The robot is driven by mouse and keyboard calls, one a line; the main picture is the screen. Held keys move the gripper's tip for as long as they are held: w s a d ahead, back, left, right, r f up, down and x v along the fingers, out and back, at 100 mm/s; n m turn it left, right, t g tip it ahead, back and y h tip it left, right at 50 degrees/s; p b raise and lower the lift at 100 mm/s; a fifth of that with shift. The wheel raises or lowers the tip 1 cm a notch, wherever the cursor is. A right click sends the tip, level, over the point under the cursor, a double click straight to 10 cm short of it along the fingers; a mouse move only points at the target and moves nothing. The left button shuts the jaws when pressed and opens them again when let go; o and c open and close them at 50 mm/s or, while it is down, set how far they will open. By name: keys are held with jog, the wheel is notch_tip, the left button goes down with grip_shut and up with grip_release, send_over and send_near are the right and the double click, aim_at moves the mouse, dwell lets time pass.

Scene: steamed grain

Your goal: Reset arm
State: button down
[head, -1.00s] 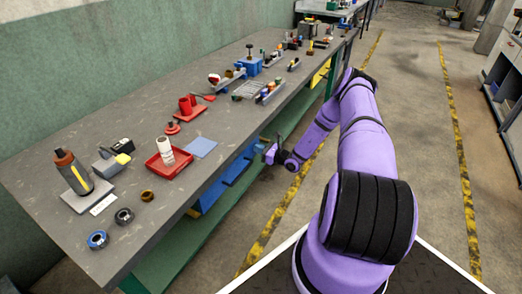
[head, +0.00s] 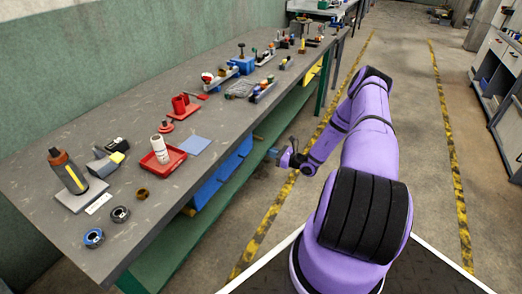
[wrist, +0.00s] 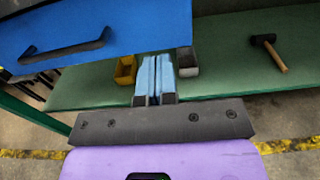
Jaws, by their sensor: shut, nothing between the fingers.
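My purple arm reaches out over the floor on the right side of the workbench in the head view. My gripper (head: 273,153) is at its end, beside the bench's edge and below the level of its top. In the wrist view my gripper (wrist: 155,72) shows two light blue fingers pressed together, with nothing held. The fingers point toward the green lower shelf (wrist: 225,88) under the bench.
A blue drawer (wrist: 100,32) with a dark handle is close at the upper left. The workbench top (head: 200,165) carries several tools. The floor (head: 410,110) to the right is clear.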

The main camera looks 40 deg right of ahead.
jog(key=shift+v, duration=1.95)
jog(key=w+a+r+n+g+y, duration=0.25)
jog(key=a+r+n+g, duration=0.2)
jog(key=r, duration=0.45)
jog(key=w+a+r+n+g+y, duration=0.1)
jog(key=a+r+n+g+y, duration=0.25)
jog(key=r+n, duration=0.4)
jog(key=s+a+r+n+g+h, duration=0.1)
jog(key=s+a+r+n+g, duration=0.2)
jog(key=a+r, duration=0.5)
jog(key=s+a+r+n+g+h, duration=0.15)
jog(key=a+r+n+g, duration=0.3)
jog(key=r, duration=0.75)
jog(key=s+a+r+n+h, duration=0.6)
jog(key=s+a+r, duration=0.3)
jog(key=s+r, duration=0.35)
jog(key=s+r+n+t+h, duration=0.2)
jog(key=s+r+n, duration=0.1)
jog(key=s, duration=0.4)
jog(key=s+a+r+n+t+h, duration=0.1)
jog(key=s+r+n+t+h, duration=0.1)
jog(key=s, duration=0.6)
jog(key=shift+a+r+n, duration=0.2)
jog(key=shift+r+n, duration=0.25)
jog(key=shift+r, duration=0.6)
jog(key=shift+h, duration=0.25)
